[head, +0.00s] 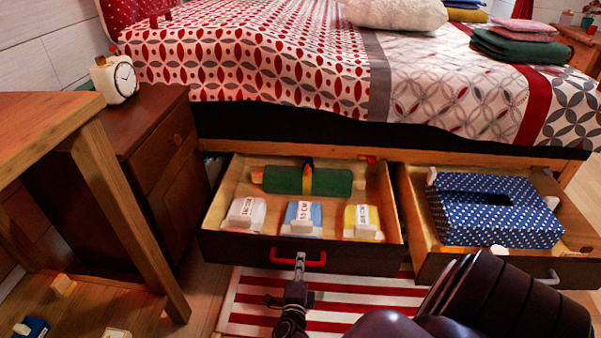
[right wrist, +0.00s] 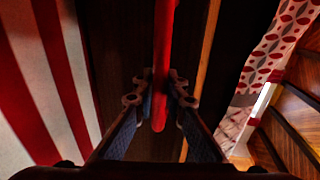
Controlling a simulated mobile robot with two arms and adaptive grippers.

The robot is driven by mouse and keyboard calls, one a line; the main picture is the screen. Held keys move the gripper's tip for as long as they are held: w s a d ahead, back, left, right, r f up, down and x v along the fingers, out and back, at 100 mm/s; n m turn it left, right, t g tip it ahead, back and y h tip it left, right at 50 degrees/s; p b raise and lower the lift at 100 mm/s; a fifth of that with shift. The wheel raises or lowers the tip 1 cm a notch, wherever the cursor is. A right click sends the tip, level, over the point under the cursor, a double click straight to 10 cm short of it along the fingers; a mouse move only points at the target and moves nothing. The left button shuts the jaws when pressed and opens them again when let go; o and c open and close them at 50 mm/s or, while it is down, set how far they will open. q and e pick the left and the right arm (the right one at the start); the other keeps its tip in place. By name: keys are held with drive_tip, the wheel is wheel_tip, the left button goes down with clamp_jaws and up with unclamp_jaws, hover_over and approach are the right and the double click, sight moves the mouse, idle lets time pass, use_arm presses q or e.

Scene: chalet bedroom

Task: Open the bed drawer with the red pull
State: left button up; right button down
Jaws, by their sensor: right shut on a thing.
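The bed drawer with the red pull (head: 231,248) stands open under the bed in the head view. Its red pull (head: 316,263) is on the middle of the dark front. My right gripper (head: 299,262) is at the pull, shut on it. In the right wrist view the red pull (right wrist: 161,60) runs between the two fingers of my right gripper (right wrist: 160,93). The drawer holds a green roll (head: 290,181) and three labelled packets in white, blue and yellow (head: 362,222). My left gripper is not in view.
A second drawer (head: 455,266) with a grey pull stands open at the right, holding a blue dotted box (head: 540,226). A nightstand (head: 160,150) with a clock and a wooden table (head: 95,150) stand left. A striped rug (head: 245,300) lies below.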

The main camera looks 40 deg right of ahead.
drive_tip(key=shift+s+a, duration=0.1)
idle(0.3)
drive_tip(key=c, duration=2)
unclamp_jaws()
drive_tip(key=shift+o, duration=0.2)
